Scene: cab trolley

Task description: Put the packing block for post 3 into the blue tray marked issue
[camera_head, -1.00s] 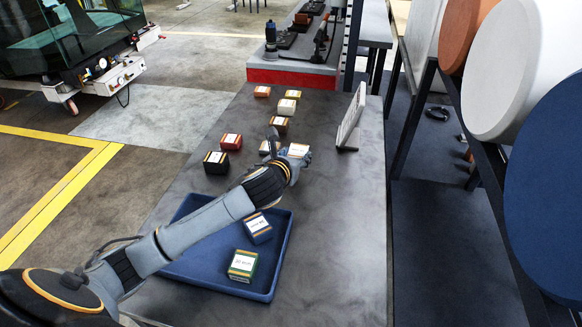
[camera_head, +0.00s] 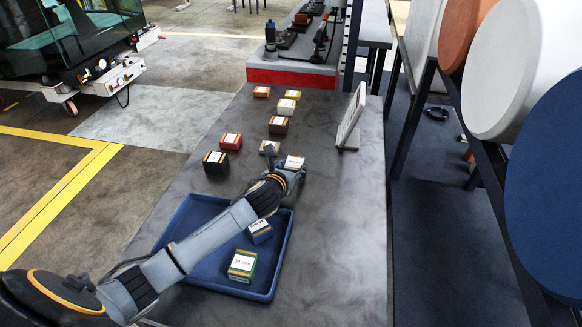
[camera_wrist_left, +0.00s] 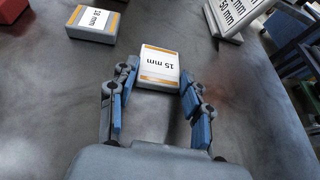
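My left gripper (camera_head: 288,168) is over the grey bench beyond the blue tray. In the left wrist view its two fingers (camera_wrist_left: 160,72) close around a block with a white "15 mm" label and orange bands (camera_wrist_left: 160,68). That block also shows at the gripper in the head view (camera_head: 294,162). How high it is above the bench is hard to tell. The blue tray (camera_head: 285,262) lies nearer me, partly under my left arm. It holds a blue block (camera_head: 260,230) and a green block (camera_head: 242,265). I cannot read an issue mark. My right gripper is out of view.
Several labelled blocks stand farther back, including black (camera_head: 216,162), red (camera_head: 231,141) and brown (camera_head: 278,125) ones. An "18 mm" block (camera_wrist_left: 92,22) is left of the gripper. A leaning placard (camera_head: 350,118) stands to the right.

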